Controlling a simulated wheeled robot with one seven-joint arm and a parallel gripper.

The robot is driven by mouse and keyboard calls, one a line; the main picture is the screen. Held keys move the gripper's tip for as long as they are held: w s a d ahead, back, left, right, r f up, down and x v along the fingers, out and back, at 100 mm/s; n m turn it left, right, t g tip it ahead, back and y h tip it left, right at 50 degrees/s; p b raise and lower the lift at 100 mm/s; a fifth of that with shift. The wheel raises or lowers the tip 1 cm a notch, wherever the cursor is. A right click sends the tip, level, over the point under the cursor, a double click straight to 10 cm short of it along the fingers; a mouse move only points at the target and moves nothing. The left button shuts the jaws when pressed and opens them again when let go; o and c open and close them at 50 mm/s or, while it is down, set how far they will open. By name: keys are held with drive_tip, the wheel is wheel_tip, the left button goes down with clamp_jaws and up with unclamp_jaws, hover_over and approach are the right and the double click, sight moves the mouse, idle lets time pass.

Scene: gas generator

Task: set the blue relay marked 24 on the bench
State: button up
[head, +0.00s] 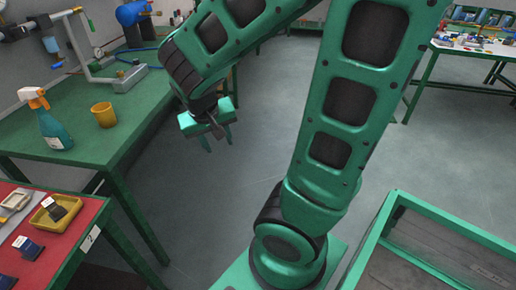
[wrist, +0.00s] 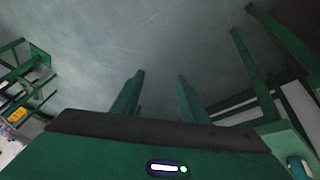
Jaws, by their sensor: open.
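A dark blue relay (head: 28,247) with a pale label lies on the red mat at the lower left of the head view. A second dark relay (head: 54,209) sits in a yellow tray (head: 68,221) behind it. The markings on both are too small to read, so I cannot tell which is 24. A green bench (head: 150,105) stands beyond the red-topped table. My gripper (head: 218,145) is open and empty, in the air to the right of the bench. In the wrist view its two fingers (wrist: 158,88) stand apart with only grey floor between them.
A spray bottle (head: 52,122), a yellow cup (head: 104,114) and pipe fittings (head: 120,77) stand on the bench. The red-topped table (head: 85,222) bears a "2" tag. A green-framed box (head: 440,220) is at the lower right. Floor between is clear.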

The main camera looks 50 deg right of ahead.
drive_tip(key=s+d+r+g+y, duration=0.1)
drive_tip(key=s+r+y, duration=0.1)
drive_tip(key=s, duration=0.5)
drive_tip(key=s+d+r+g+y, duration=0.1)
drive_tip(key=s+r+y, duration=0.1)
drive_tip(key=s, duration=0.6)
drive_tip(key=shift+m, duration=0.4)
